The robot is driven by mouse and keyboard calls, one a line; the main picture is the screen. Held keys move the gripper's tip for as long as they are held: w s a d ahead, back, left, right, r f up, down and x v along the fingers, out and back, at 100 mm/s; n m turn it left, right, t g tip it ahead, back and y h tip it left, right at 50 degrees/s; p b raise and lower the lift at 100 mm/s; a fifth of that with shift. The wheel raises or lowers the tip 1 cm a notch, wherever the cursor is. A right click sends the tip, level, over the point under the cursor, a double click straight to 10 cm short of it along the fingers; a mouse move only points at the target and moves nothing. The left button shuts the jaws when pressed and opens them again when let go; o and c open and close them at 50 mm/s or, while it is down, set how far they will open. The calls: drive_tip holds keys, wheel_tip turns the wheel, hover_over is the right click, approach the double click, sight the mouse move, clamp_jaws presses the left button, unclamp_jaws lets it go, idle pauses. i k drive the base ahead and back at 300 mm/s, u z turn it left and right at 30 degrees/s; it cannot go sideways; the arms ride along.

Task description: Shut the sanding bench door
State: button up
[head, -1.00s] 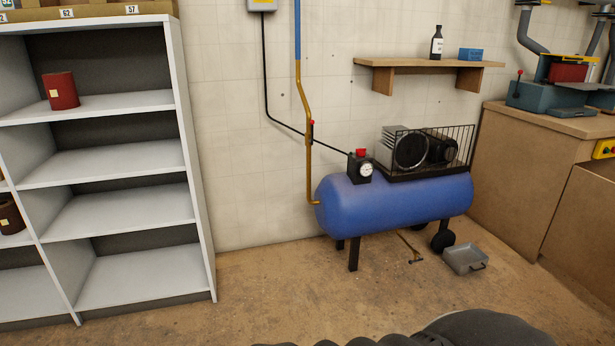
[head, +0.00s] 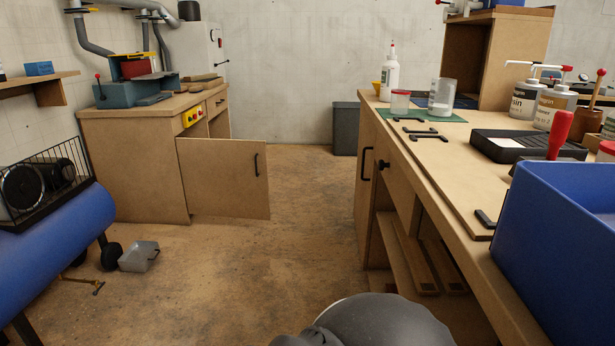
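The sanding bench (head: 135,165) stands at the back left, with a teal sanding machine (head: 125,92) on its top. Its wooden door (head: 222,178) stands open, swung out from the front toward the aisle. A black upright handle (head: 257,164) sits near the door's right edge. The inside of the bench is mostly hidden behind the door. My gripper is not in view; a dark rounded part of my own body shows at the bottom edge.
A workbench (head: 460,190) with bottles, a blue bin (head: 560,240) and a black-handled door (head: 364,165) fills the right side. A blue compressor tank (head: 50,250) is at left. The middle floor is clear.

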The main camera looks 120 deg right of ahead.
sight(221, 178)
drive_tip(key=z, duration=3.55)
drive_tip(key=i, duration=2.75)
drive_tip(key=u, duration=0.05)
